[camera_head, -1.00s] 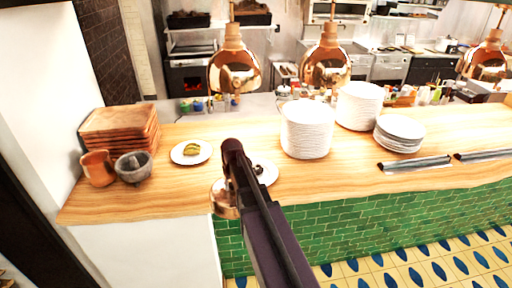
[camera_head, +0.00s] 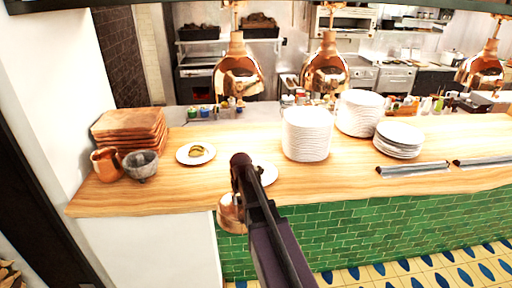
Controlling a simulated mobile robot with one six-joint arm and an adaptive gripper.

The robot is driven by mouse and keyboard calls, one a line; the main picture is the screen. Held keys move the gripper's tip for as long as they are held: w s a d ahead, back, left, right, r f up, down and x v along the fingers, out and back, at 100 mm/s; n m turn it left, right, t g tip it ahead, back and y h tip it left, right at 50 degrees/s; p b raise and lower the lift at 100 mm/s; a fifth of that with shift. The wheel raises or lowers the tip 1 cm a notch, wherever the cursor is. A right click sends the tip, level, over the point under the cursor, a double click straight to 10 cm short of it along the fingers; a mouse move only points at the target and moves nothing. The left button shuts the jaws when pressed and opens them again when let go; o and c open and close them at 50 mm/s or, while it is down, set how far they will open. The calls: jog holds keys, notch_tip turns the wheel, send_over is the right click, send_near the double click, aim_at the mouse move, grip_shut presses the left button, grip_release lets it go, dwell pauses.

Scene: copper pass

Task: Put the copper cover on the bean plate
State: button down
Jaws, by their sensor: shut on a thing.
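The copper cover (camera_head: 230,215) hangs from my gripper (camera_head: 237,191) at the counter's front edge, overlapping the green tiles in the picture. My gripper is shut on it; the fingers are mostly hidden by my dark arm. A white plate (camera_head: 270,175) lies on the wood just behind, partly hidden by my arm; its contents are hidden now. Another white plate (camera_head: 186,157) to the left holds a small yellow-green food item. I cannot tell for sure which plate has the beans. Neither plate is covered.
Copper jug (camera_head: 106,165), grey mortar (camera_head: 141,166) and stacked boards (camera_head: 128,131) stand at left. Tall plate stacks (camera_head: 307,135) stand at right on the wooden counter (camera_head: 340,185). Copper lamps (camera_head: 238,75) hang above the back.

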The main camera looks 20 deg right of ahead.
aim_at(241, 205)
jog(key=shift+s+f+b, duration=0.2)
jog(key=shift+f+b, duration=0.55)
jog(key=shift+f, duration=0.15)
jog(key=shift+s+f+b, duration=0.2)
jog(key=shift+f+b, duration=0.5)
jog(key=shift+f, duration=0.15)
notch_tip(241, 205, down, 5)
jog(key=b, duration=0.4)
jog(key=shift+r+b, duration=0.15)
jog(key=shift+b, duration=0.2)
jog(key=shift+s, duration=0.2)
